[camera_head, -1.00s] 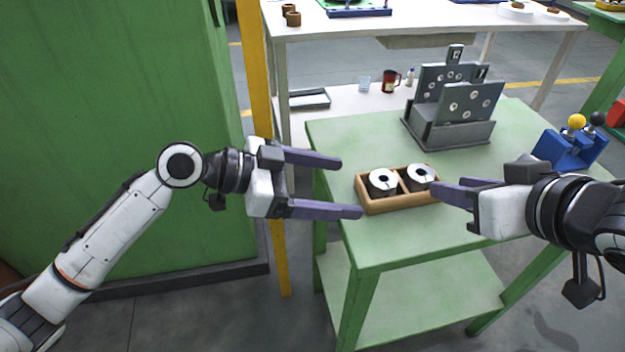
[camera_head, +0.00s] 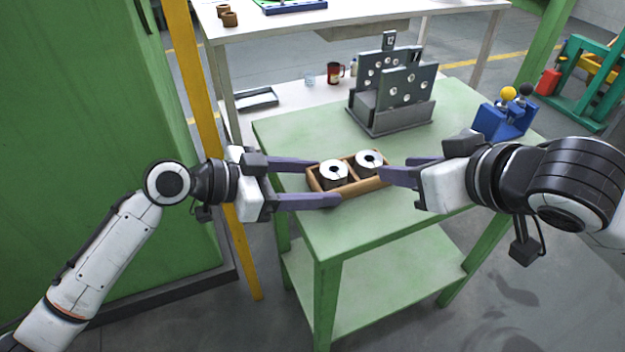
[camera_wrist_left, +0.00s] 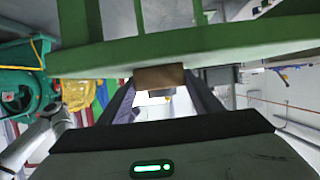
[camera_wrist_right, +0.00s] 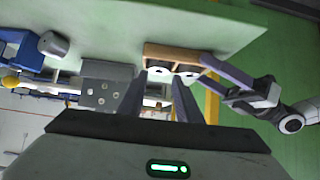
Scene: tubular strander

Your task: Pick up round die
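Two pale, short cylindrical round dies with dark centre holes sit in a two-compartment wooden tray (camera_head: 350,190): a left die (camera_head: 333,174) and a right die (camera_head: 369,162). My left gripper (camera_head: 328,183) is open, its purple fingers spread around the tray's left end near the left die; contact cannot be told. The tray's end shows between the fingers in the left wrist view (camera_wrist_left: 160,79). My right gripper (camera_head: 396,170) is open and empty at the tray's right end, close to the right die. The right wrist view shows the tray (camera_wrist_right: 172,52) just beyond its fingertips.
The tray stands near the front-left edge of a green table (camera_head: 400,215). A grey holed fixture (camera_head: 392,95) stands behind it, and a blue stand (camera_head: 503,120) with yellow and dark balls is at the right. A yellow post (camera_head: 200,100) and green cabinet (camera_head: 80,130) are left.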

